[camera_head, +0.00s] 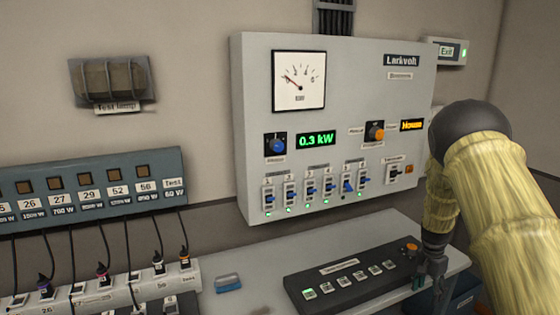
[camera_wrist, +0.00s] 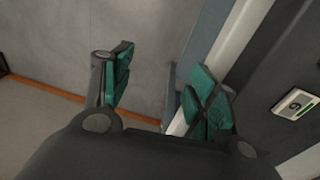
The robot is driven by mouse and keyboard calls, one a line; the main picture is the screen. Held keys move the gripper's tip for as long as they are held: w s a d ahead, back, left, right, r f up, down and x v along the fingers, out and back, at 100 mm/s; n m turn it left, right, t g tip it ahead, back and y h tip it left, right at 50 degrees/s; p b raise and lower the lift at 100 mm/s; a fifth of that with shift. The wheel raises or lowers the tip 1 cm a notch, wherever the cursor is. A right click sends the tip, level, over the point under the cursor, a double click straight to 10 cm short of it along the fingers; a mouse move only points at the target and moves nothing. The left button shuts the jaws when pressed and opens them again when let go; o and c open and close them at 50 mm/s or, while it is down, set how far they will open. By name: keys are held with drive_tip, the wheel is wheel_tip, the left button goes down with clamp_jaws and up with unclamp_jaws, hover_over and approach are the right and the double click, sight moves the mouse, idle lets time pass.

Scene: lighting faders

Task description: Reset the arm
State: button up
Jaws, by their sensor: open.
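My arm (camera_head: 490,190), in a yellowish sleeve, comes in from the right in the head view and bends down. My gripper (camera_head: 428,275) hangs at the right end of the dark fader console (camera_head: 345,290), near its orange knob (camera_head: 411,247). Whether it touches the console I cannot tell. In the wrist view my gripper (camera_wrist: 163,90) has its green-padded fingers spread, with nothing between them. A pale button (camera_wrist: 296,104) with a green light shows to the right of the fingers there.
A grey wall panel (camera_head: 360,60) holds a gauge (camera_head: 298,80), a green "0.3 kW" display (camera_head: 316,139) and several blue switches; one has a dark lamp. A plug strip (camera_head: 110,292) with cables and a blue block (camera_head: 228,283) lie left. The grey desk (camera_head: 375,228) is bare behind the console.

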drive_tip(key=s+a+f+n, duration=0.3)
drive_tip(key=s+a+f, duration=0.3)
drive_tip(key=s+f, duration=0.55)
drive_tip(key=s+a+f+n, duration=0.4)
drive_tip(key=s+a+f, duration=0.2)
drive_tip(key=s+f, duration=0.5)
drive_tip(key=s+a+n, duration=0.2)
drive_tip(key=s+a, duration=0.2)
drive_tip(key=s, duration=0.4)
drive_tip(key=s+a+n, duration=0.2)
drive_tip(key=s+a, duration=0.2)
drive_tip(key=s, duration=0.4)
drive_tip(key=s+a+n+y, duration=0.1)
drive_tip(key=s+a+n, duration=0.1)
drive_tip(key=s+a, duration=0.3)
drive_tip(key=s+r, duration=0.1)
drive_tip(key=s, duration=0.2)
drive_tip(key=shift+s+t, duration=0.4)
